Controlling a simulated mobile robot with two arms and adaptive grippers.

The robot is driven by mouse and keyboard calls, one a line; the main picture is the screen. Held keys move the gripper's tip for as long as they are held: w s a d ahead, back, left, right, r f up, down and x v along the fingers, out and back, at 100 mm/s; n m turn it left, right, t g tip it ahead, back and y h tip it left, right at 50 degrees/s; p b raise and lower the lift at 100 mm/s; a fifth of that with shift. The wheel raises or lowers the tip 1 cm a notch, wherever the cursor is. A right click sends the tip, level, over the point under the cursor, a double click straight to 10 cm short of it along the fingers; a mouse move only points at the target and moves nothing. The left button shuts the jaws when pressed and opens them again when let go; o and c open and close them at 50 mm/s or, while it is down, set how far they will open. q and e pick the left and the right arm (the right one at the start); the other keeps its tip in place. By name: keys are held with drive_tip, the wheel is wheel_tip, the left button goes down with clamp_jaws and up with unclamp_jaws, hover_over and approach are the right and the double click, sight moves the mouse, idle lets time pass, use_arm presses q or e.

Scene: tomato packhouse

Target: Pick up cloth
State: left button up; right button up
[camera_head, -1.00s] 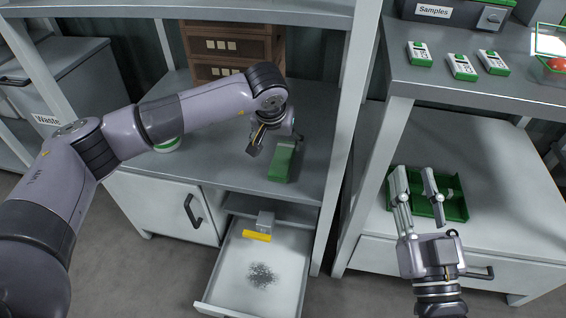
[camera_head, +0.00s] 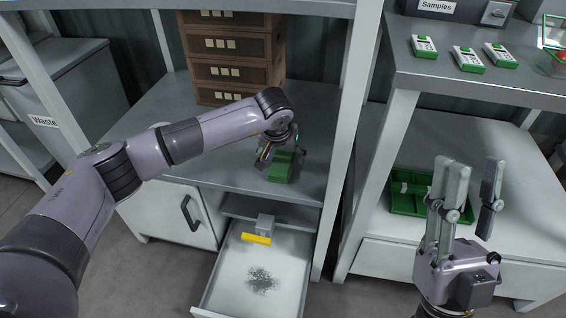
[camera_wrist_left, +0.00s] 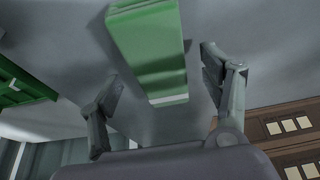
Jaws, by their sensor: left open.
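No plainly recognisable cloth shows. A green block-shaped thing (camera_head: 281,172) lies on the grey bench; I cannot tell whether it is the cloth. In the left wrist view the green thing (camera_wrist_left: 152,45) lies between my fingers, with a lighter band at its near end. My left gripper (camera_head: 279,152) is open at the green thing in the head view, with the fingers apart on either side of it. Contact is not clear. My right gripper (camera_head: 472,168) is open and empty in front of the right bench.
An open drawer (camera_head: 222,289) below the bench holds a dark speckled patch (camera_head: 262,281); a yellow-edged tool (camera_head: 256,239) is at its back. Brown crates (camera_head: 233,72) stand behind. A green tray (camera_head: 408,206) sits on the right bench, with several small devices (camera_head: 468,60) on the shelf above.

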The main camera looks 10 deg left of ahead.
use_arm(q)
drive_tip(key=shift+f, duration=0.1)
drive_tip(key=shift+c, duration=0.2)
drive_tip(key=c, duration=1.2)
